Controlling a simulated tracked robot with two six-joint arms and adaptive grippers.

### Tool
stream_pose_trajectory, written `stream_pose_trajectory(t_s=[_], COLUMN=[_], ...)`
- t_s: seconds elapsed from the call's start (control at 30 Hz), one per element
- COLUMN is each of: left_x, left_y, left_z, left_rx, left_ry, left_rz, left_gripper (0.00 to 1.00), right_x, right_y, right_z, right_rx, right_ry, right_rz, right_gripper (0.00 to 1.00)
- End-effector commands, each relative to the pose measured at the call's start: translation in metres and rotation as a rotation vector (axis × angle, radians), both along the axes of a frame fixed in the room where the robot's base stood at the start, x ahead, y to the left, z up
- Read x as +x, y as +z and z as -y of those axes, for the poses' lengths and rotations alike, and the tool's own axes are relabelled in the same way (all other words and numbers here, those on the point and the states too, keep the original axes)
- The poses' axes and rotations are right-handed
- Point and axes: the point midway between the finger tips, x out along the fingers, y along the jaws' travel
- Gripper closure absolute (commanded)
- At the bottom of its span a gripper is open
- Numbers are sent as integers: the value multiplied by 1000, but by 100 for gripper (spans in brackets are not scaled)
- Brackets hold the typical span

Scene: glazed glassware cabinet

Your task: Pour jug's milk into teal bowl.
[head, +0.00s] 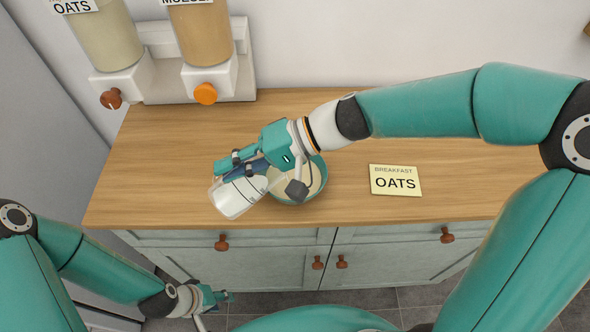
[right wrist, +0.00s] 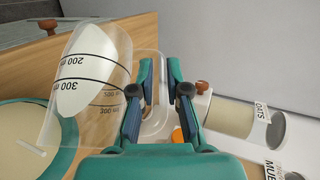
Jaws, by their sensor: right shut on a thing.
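The clear jug (head: 236,198) with white milk in it is tilted, its mouth end toward the teal bowl (head: 322,177). In the right wrist view the jug (right wrist: 62,108) shows 200 and 300 ml marks, with milk along its wall. My right gripper (right wrist: 157,90) is shut on the jug's handle; in the head view this gripper (head: 238,164) partly covers jug and bowl. The bowl (right wrist: 68,135) holds something pale cream. A thin white streak shows over it; I cannot tell whether it is pouring milk. My left gripper (head: 218,297) is low before the cabinet, too small to read.
An oats dispenser (head: 108,42) and a muesli dispenser (head: 203,35) stand at the back left of the wooden counter (head: 440,190). A yellow "Breakfast Oats" card (head: 396,180) lies right of the bowl. The counter is otherwise clear. Cabinet doors with brown knobs are below.

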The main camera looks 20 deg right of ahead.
Motion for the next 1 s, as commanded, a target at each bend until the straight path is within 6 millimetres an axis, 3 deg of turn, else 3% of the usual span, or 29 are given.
stream_pose_trajectory(t_s=[1.0], left_x=[0], left_y=[-14], left_z=[0], left_rx=[0], left_ry=[0], left_rz=[0], left_gripper=[60], right_x=[5], right_y=[6], right_z=[17], right_rx=[102], right_ry=[-2], right_rz=[-26], right_gripper=[100])
